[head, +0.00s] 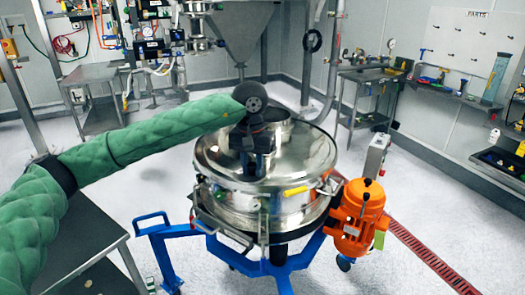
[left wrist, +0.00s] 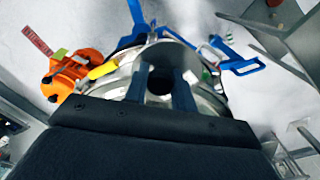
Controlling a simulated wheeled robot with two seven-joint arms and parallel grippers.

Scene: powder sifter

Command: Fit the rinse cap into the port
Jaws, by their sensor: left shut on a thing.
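My left gripper (head: 251,166) hangs over the round steel lid of the sifter (head: 310,158), pointing down. In the left wrist view its two dark blue fingers (left wrist: 160,95) are shut on a dark round thing (left wrist: 160,80), which I take to be the rinse cap. In the head view the gripper hides the cap. My right gripper is not in view.
The sifter stands on a blue wheeled frame (head: 232,258). An orange motor (head: 357,215) is at its right side. Steel tables stand at the left and back, a tool shelf (head: 440,88) at the right. The floor at right is mostly clear.

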